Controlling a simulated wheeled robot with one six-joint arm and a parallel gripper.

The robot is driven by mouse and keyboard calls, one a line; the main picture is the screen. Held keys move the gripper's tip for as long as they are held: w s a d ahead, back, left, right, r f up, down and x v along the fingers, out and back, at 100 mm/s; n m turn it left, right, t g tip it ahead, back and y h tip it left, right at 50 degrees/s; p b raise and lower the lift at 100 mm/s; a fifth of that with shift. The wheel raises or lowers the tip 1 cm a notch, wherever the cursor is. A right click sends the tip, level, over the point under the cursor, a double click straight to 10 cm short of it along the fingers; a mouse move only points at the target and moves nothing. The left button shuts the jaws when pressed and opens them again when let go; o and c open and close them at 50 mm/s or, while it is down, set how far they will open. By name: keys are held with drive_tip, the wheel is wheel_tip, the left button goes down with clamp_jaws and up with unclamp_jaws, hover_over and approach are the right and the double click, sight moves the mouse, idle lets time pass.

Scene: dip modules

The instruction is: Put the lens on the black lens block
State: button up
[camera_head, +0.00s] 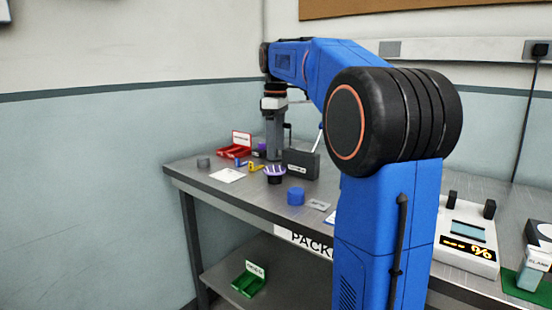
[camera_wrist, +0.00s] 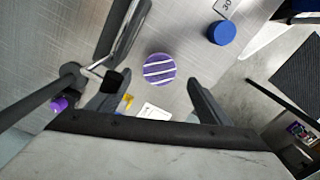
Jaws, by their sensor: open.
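My gripper (camera_head: 275,157) points down over the table, with its fingers apart and nothing seen between them; both fingers show in the wrist view (camera_wrist: 157,84). In the wrist view the striped piece (camera_wrist: 159,69) lies ahead of the gap between the fingers. A black block with a white label (camera_head: 301,164) stands to its right; its dark top (camera_wrist: 124,30) shows in the wrist view. I cannot tell for sure which piece is the lens or the lens block.
A blue cylinder (camera_head: 296,196) stands towards the table's front edge. Another purple piece (camera_wrist: 60,104) is beside a dark rod.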

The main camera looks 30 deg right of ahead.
wheel_tip(320, 180, up, 7)
drive_tip(key=shift+f, duration=0.15)
idle(0.6)
